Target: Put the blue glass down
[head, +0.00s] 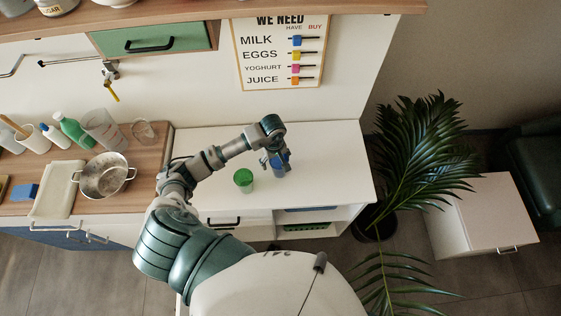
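The blue glass (281,168) is over the right half of the white counter (332,168) in the head view. My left gripper (274,160) reaches it from above, its fingers at the glass, and appears shut on it. The gripper partly hides the upper part of the glass. The glass looks upright. I cannot tell whether its base touches the counter. A green glass (243,180) stands upright on the counter to the left of the blue one, apart from it. My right gripper is not in view.
A wooden worktop (148,160) at left holds a metal colander (104,176), bottles and cups. A shopping-list board (281,52) hangs on the wall behind. A palm plant (420,160) stands to the right of the counter. The counter's right part is clear.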

